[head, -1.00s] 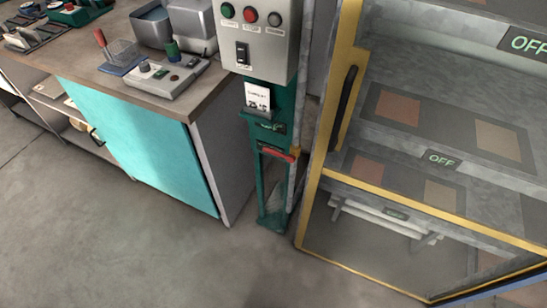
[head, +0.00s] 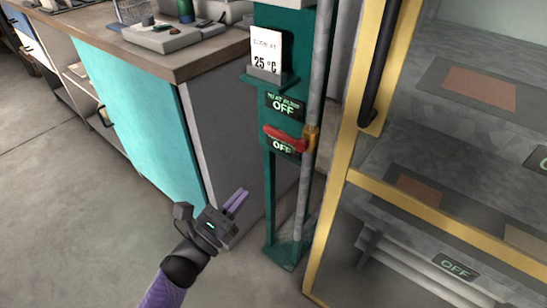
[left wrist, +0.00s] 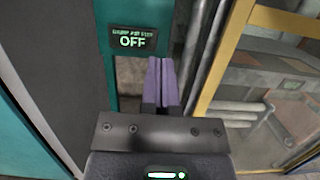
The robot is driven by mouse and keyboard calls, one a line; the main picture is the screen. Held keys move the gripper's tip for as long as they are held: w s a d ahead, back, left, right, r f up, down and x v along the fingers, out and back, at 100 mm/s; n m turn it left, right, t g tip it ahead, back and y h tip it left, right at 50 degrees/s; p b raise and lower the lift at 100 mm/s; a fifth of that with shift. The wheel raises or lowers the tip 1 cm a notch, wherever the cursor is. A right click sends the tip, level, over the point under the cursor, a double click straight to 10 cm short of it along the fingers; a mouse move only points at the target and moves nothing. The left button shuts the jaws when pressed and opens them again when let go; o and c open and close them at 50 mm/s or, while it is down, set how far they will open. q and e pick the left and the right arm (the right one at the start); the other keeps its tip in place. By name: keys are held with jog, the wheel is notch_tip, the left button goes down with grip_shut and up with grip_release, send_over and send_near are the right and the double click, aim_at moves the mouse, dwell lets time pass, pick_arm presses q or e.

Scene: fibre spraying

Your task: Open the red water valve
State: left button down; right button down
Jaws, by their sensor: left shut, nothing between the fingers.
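The red water valve handle (head: 286,138) shows in the head view on the green post, lying roughly across the grey pipe, with a yellow-brass fitting (head: 312,139) at its right end. A small display (head: 284,147) reading OFF is partly behind the handle. My left gripper (head: 238,202) is shut and empty, below and left of the valve and apart from it. In the left wrist view its purple fingers (left wrist: 161,82) are together in front of the green post; a display reading OFF (left wrist: 133,39) is just left of them. The red handle cannot be made out there. My right gripper is not in view.
A yellow-framed glass cabinet (head: 340,215) with a black handle stands close right of the valve. A bench with a turquoise door (head: 140,110) stands left. A card reading 25 °C (head: 266,55) sits above the valve. Open floor lies at the lower left.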

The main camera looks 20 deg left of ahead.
aim_at(285, 137)
pick_arm(q)
jog(key=shift+r, duration=0.1)
jog(key=w+d+r, duration=0.3)
jog(key=w+r, duration=0.3)
jog(key=w, duration=0.3)
jog(key=shift+d+r+b, duration=0.15)
jog(key=shift+r+b, duration=0.05)
jog(key=shift+b, duration=0.15)
jog(key=shift+w+r+m, duration=0.1)
jog(key=shift+r+m, duration=0.2)
jog(key=shift+m, duration=0.3)
